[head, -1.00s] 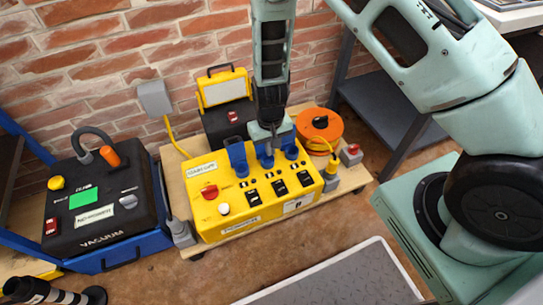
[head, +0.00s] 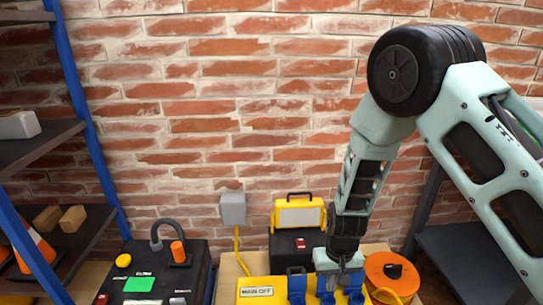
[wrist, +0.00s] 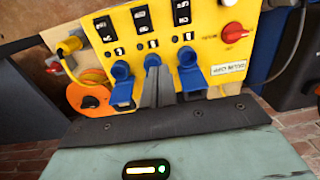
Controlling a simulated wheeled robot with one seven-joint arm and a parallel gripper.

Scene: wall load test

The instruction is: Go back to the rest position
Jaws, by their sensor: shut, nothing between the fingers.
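My arm bends at a high elbow on the right of the head view.
A black vacuum unit (head: 150,262) stands left of the box. A yellow work light (head: 299,214) and orange cable reel (head: 390,275) stand close to my gripper. A blue-framed shelf (head: 92,130) is at the left, a dark shelf (head: 465,260) at the right. Brick wall lies behind.

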